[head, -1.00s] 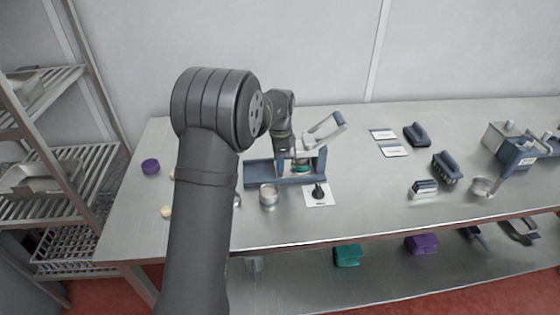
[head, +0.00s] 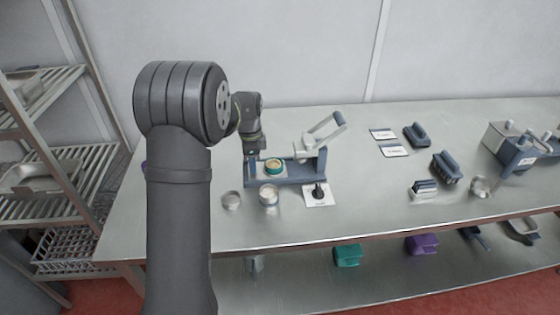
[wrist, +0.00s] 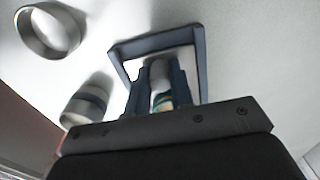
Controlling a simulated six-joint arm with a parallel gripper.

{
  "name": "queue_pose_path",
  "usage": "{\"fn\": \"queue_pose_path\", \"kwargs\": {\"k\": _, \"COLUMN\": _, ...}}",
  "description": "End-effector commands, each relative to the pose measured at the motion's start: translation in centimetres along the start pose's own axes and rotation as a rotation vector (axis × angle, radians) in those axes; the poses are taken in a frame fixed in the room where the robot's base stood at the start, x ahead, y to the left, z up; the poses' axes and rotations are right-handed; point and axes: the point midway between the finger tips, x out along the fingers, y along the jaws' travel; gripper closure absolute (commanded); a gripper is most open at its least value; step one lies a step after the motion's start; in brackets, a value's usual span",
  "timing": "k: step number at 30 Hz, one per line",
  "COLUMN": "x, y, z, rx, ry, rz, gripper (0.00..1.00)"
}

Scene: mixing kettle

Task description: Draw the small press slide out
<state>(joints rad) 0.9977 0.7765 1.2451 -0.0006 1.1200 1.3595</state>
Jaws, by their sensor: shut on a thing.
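The small press (head: 318,165) stands on the steel table, with a blue base and a pale lever arm raised at its right side. Its slide lies toward the left end of the base and bears a round teal-rimmed piece with a pale top (head: 274,165). My gripper (head: 254,154) is at the left end of the press, pointing down. In the wrist view my gripper (wrist: 158,95) is shut on a light grey upright handle (wrist: 160,75), with a teal band just below it. A blue rectangular frame (wrist: 201,60) surrounds the fingers there. The handle's foot is hidden.
A metal ring (head: 231,200) and a metal cup (head: 268,195) stand close in front of the press. A white card with a black knob (head: 318,194) lies at front right. Labels, blue tools and a larger machine (head: 515,150) are farther right.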

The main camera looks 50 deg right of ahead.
Motion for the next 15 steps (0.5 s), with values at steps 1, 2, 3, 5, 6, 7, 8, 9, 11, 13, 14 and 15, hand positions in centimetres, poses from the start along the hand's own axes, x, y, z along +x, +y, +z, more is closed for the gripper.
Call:
{"fn": "queue_pose_path", "kwargs": {"k": 1, "x": -0.04, "y": -0.03, "z": 0.70, "rx": -0.003, "ry": 0.000, "rz": -0.001, "gripper": 0.92}}
{"fn": "queue_pose_path", "kwargs": {"k": 2, "x": -0.04, "y": -0.03, "z": 0.95, "rx": -0.003, "ry": 0.000, "rz": -0.001, "gripper": 0.92}}
{"fn": "queue_pose_path", "kwargs": {"k": 3, "x": -0.05, "y": -0.02, "z": 1.19, "rx": -0.002, "ry": 0.000, "rz": -0.001, "gripper": 0.92}}
{"fn": "queue_pose_path", "kwargs": {"k": 5, "x": -0.05, "y": -0.02, "z": 1.32, "rx": -0.001, "ry": 0.000, "rz": -0.001, "gripper": 0.77}}
{"fn": "queue_pose_path", "kwargs": {"k": 6, "x": -0.05, "y": -0.02, "z": 1.26, "rx": 0.000, "ry": 0.000, "rz": -0.001, "gripper": 0.70}}
{"fn": "queue_pose_path", "kwargs": {"k": 7, "x": -0.05, "y": -0.02, "z": 1.25, "rx": 0.000, "ry": 0.000, "rz": -0.001, "gripper": 0.64}}
{"fn": "queue_pose_path", "kwargs": {"k": 8, "x": -0.04, "y": -0.02, "z": 1.24, "rx": 0.000, "ry": 0.000, "rz": -0.001, "gripper": 0.59}}
{"fn": "queue_pose_path", "kwargs": {"k": 9, "x": -0.04, "y": -0.02, "z": 1.24, "rx": 0.000, "ry": 0.000, "rz": -0.001, "gripper": 0.59}}
{"fn": "queue_pose_path", "kwargs": {"k": 11, "x": -0.03, "y": -0.01, "z": 1.23, "rx": 0.000, "ry": 0.000, "rz": -0.001, "gripper": 0.59}}
{"fn": "queue_pose_path", "kwargs": {"k": 13, "x": -0.02, "y": -0.01, "z": 1.22, "rx": 0.000, "ry": 0.000, "rz": 0.000, "gripper": 0.59}}
{"fn": "queue_pose_path", "kwargs": {"k": 14, "x": -0.02, "y": -0.01, "z": 1.22, "rx": 0.000, "ry": 0.000, "rz": 0.000, "gripper": 0.59}}
{"fn": "queue_pose_path", "kwargs": {"k": 15, "x": -0.03, "y": -0.01, "z": 1.22, "rx": 0.000, "ry": 0.000, "rz": 0.000, "gripper": 0.59}}
